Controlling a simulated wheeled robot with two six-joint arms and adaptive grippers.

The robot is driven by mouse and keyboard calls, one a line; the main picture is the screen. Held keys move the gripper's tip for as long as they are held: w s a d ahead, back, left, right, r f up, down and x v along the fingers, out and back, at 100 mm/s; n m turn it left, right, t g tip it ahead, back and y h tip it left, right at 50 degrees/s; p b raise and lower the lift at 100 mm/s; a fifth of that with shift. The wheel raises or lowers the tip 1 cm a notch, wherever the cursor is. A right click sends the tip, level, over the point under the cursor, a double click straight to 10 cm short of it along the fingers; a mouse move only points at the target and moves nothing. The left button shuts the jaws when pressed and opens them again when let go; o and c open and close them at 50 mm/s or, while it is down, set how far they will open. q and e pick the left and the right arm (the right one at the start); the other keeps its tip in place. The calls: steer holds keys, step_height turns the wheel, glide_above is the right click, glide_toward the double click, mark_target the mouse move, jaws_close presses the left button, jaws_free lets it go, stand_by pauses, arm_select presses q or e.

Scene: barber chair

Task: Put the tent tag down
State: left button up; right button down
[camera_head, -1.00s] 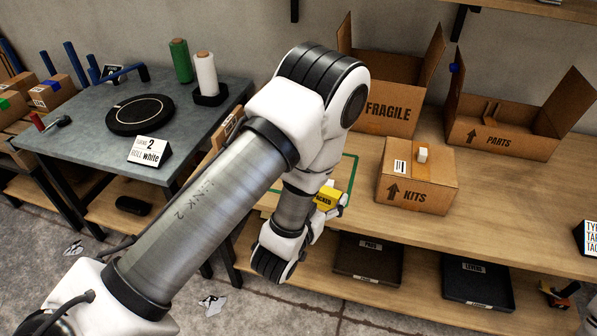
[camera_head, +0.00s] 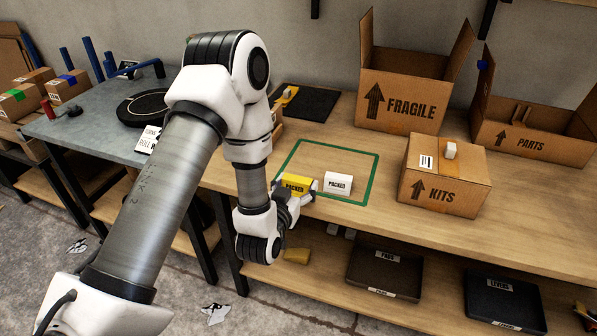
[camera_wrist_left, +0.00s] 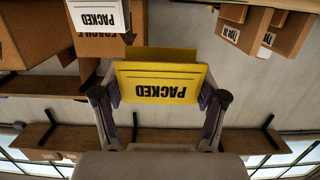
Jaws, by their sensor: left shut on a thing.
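The yellow tent tag marked PACKED (camera_head: 296,184) is at the front-left part of the green square outline (camera_head: 371,178) on the wooden bench. My left gripper (camera_head: 302,198) is shut on it from the front side. In the left wrist view the yellow tag (camera_wrist_left: 160,84) sits between my two fingers (camera_wrist_left: 160,98), its lettering upside down. I cannot tell whether its lower edge touches the bench. A white tent tag marked PACKED (camera_head: 338,184) stands just right of it inside the outline. My right gripper is not in view.
The KITS box (camera_head: 443,178) stands right of the outline. Open FRAGILE (camera_head: 410,105) and PARTS (camera_head: 530,140) boxes stand behind. A dark mat (camera_head: 310,100) lies behind the outline. The outline's back part is bare. Dark trays (camera_head: 384,268) sit on the shelf below.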

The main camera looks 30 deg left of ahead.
arm_select(q)
glide_above(298, 171)
steer(key=s+d, duration=0.2)
steer(key=s, duration=0.1)
steer(key=shift+f, duration=0.45)
steer(key=f, duration=0.2)
steer(key=shift+w+a+f, duration=0.15)
steer(key=shift+w+f, duration=0.05)
steer(key=shift+f, duration=0.1)
steer(key=shift+w+f, duration=0.1)
steer(key=shift+f, duration=0.3)
steer(key=shift+f, duration=0.15)
steer(key=o, duration=0.9)
